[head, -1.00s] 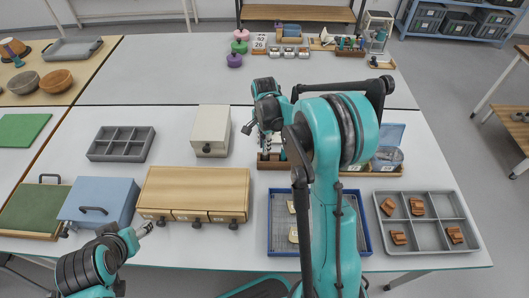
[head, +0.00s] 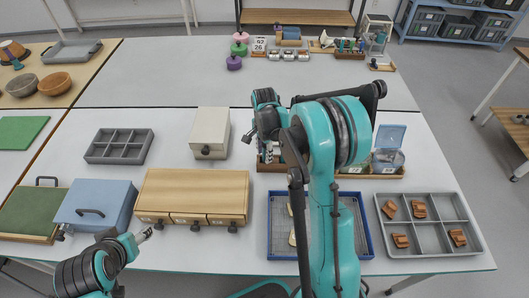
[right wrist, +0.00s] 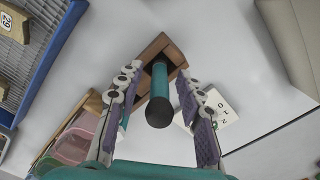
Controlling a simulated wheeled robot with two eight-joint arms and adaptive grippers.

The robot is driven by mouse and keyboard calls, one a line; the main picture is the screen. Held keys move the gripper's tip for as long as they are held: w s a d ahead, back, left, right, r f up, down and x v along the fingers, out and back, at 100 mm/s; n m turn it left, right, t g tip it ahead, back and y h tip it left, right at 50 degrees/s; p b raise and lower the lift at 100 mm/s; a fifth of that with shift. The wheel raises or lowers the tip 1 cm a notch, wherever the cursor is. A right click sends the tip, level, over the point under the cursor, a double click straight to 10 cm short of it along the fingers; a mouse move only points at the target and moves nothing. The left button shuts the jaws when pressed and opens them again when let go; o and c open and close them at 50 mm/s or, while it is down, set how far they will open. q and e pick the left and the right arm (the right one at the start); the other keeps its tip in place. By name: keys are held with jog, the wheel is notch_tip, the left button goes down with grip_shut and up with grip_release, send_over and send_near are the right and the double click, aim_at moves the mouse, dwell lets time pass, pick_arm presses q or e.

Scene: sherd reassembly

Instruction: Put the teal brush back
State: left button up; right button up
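The teal brush (right wrist: 158,84) stands in a small wooden block (right wrist: 170,50) in the right wrist view, its dark round end facing the camera. Its lower end is hidden. My right gripper (right wrist: 158,76) is open, with one finger on each side of the brush and a visible gap on both sides. In the head view my right gripper (head: 267,150) is low over the wooden rack (head: 266,166) behind the drawer box, and my arm hides the brush there. My left gripper (head: 144,236) is at the front left, apart from everything; its fingers are too small to read.
A blue-rimmed tray (head: 283,254) lies in front of the rack, partly behind my right arm. A grey tray with brown sherds (head: 433,246) is at right. A drawer box (head: 195,186), a cream box (head: 210,135) and a clear container (head: 388,158) stand nearby.

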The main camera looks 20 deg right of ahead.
notch_tip(320, 180, up, 12)
jog(key=p, duration=0.4)
jog(key=shift+r, duration=0.1)
jog(key=s+a+r+n+t, duration=0.2)
jog(key=s+a+r+n, duration=0.15)
jog(key=s, duration=0.25)
jog(key=s+a+r+n+t, duration=0.2)
jog(key=s+r+n, duration=0.2)
jog(key=s+n, duration=0.1)
jog(key=s+a+f+n+t, duration=0.1)
jog(key=s+a+n+t, duration=0.2)
jog(key=s+n, duration=0.5)
jog(key=shift+s+a, duration=0.3)
jog(key=shift+s, duration=0.45)
